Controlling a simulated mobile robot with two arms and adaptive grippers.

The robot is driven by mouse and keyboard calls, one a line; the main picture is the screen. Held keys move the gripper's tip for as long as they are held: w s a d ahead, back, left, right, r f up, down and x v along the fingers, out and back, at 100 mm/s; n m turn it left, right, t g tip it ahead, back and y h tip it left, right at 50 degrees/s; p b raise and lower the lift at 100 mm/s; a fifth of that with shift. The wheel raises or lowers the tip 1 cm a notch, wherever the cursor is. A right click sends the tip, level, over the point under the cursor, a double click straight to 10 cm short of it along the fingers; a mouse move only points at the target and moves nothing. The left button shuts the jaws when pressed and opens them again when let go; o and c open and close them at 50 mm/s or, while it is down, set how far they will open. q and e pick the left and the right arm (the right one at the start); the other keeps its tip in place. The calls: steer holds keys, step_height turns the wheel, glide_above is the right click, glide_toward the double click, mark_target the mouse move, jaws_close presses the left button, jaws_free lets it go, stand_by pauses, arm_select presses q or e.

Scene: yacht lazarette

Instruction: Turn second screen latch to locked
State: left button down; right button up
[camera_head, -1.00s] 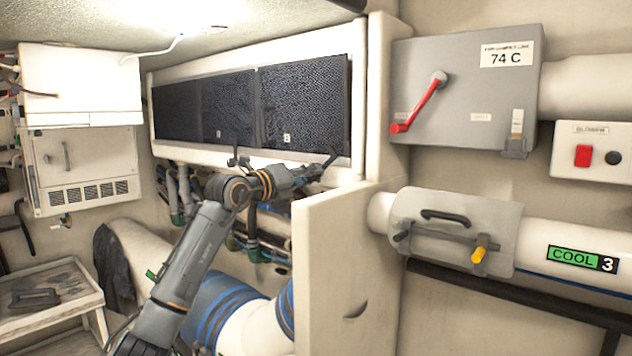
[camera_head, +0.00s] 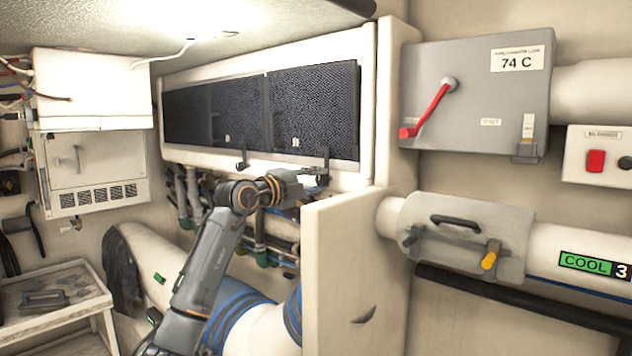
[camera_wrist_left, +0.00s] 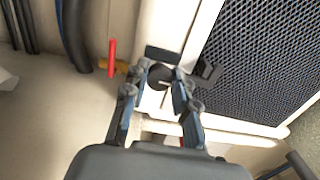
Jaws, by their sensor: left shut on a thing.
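Dark mesh screens (camera_head: 312,108) sit in a white frame on the back wall. A black latch (camera_head: 325,157) stands roughly upright at the lower right of the right-hand screen. My left gripper (camera_head: 318,179) is at the frame's lower edge by the right-hand latch. In the left wrist view its fingers (camera_wrist_left: 160,82) are closed around a dark round latch knob (camera_wrist_left: 160,75), with a black bar (camera_wrist_left: 163,54) just beyond. The fingers partly hide the knob. My right gripper is out of view.
A white partition (camera_head: 345,265) stands just right of my left arm. Pipes and hoses (camera_head: 258,235) run below the screens. A grey switch box (camera_head: 475,95) with a red lever is at the right. A small table (camera_head: 50,305) is at the lower left.

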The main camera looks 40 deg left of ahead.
arm_select(q)
steer(key=shift+n, duration=0.3)
steer(key=c, duration=1.1)
jaws_free()
steer(key=s, duration=0.8)
steer(key=s+a, duration=0.1)
steer(key=s, duration=0.3)
steer(key=shift+f, duration=0.1)
